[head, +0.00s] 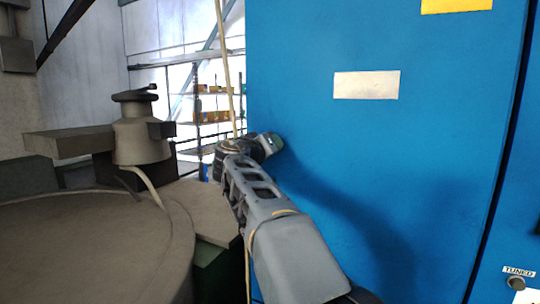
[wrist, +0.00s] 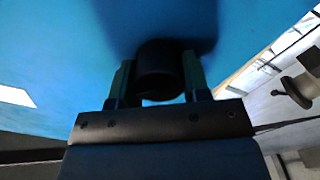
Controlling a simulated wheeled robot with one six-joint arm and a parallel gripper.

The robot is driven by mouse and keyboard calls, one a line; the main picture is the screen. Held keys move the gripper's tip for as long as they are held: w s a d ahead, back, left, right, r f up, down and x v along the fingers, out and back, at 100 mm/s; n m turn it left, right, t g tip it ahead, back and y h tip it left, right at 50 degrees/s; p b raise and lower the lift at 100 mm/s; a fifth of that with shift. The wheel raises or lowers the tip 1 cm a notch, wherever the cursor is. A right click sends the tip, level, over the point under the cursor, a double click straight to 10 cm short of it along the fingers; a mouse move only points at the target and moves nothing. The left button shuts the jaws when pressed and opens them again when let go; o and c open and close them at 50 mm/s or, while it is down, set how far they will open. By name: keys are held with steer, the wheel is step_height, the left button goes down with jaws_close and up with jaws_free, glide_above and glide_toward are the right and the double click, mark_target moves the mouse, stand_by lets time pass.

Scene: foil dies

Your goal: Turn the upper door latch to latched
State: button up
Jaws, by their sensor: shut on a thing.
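The blue door (head: 420,150) fills the right half of the head view and the top of the wrist view (wrist: 60,50). A dark, round latch knob (wrist: 158,68) stands out from the blue face in the wrist view. My gripper (wrist: 156,62) has one finger on each side of this knob and is shut on it. In the head view my gripper (head: 268,145) is at the door's left part, mostly hidden by my own arm. The knob cannot be made out there, and its turn angle is too dark to read.
A white label (head: 366,85) and a yellow label (head: 456,5) are on the blue door. A large round grey machine top (head: 80,245) with a stout fitting (head: 141,140) stands at left. Shelves (head: 208,105) are behind. A small knob marked TUNED (head: 516,283) is at lower right.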

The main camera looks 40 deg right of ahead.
steer(key=n+b, duration=0.1)
steer(key=n, duration=0.3)
steer(key=shift+a+n, duration=0.1)
steer(key=shift+n, duration=1.7)
steer(key=shift+w, duration=0.1)
steer(key=o, duration=0.9)
steer(key=shift+f, duration=0.1)
steer(key=shift+o, duration=0.2)
steer(key=b+v, duration=0.3)
steer(key=v, duration=1)
steer(key=shift+a+b, duration=0.35)
